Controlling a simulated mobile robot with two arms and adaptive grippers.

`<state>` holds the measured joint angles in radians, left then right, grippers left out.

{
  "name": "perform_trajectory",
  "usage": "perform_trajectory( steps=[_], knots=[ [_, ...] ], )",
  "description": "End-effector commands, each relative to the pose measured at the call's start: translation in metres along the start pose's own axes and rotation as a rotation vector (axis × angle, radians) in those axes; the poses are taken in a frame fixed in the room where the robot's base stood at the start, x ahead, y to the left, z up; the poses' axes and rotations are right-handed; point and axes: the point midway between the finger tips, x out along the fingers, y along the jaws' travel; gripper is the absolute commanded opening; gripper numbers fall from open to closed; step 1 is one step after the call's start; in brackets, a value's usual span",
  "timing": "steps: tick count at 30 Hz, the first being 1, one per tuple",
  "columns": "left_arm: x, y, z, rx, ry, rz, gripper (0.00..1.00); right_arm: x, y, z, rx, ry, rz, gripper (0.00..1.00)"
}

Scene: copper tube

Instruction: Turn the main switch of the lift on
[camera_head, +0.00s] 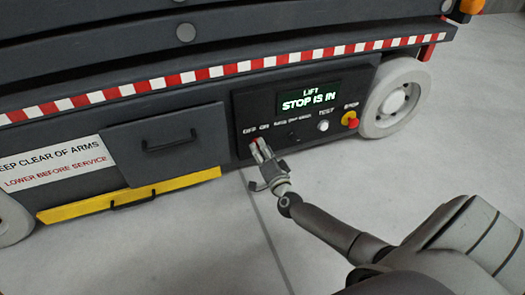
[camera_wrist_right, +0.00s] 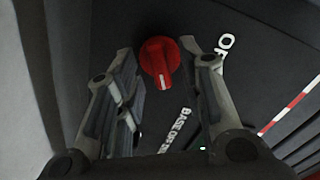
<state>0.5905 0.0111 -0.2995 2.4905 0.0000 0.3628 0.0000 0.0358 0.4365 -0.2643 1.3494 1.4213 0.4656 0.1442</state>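The main switch is a red rotary knob with a white pointer mark; in the right wrist view the knob (camera_wrist_right: 159,62) sits on the dark panel. In the head view it is mostly hidden behind my right gripper, below the OFF and ON labels. My right gripper (camera_head: 261,150) is at the left end of the control panel (camera_head: 270,108). In the wrist view the fingers of this gripper (camera_wrist_right: 167,62) are apart, one on each side of the knob, with gaps visible. The lift's display (camera_head: 308,100) reads "LIFT STOP IS IN". My left gripper is not in view.
A red stop button on a yellow base (camera_head: 350,119) and a white test button (camera_head: 323,126) are on the panel's right. A drawer with a handle (camera_head: 172,142) and a yellow step (camera_head: 130,194) are left of it. A wheel (camera_head: 395,98) stands right. The floor in front is clear.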

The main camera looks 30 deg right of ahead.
Motion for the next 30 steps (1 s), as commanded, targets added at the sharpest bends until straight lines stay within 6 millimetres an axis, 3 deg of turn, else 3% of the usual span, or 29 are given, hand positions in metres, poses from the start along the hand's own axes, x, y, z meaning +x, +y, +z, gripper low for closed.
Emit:
perform_trajectory(
  steps=[8, 21, 30],
  knots=[
    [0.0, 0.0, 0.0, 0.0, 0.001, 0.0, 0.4, -0.022, 0.001, 0.002, 0.002, -0.003, 0.002, 0.36],
    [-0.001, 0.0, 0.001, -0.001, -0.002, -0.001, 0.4, -0.1, 0.001, 0.001, 0.001, -0.002, 0.003, 0.36],
    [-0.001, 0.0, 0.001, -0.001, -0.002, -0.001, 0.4, -0.12, 0.0, 0.0, 0.001, 0.001, 0.0, 0.36]
  ],
)
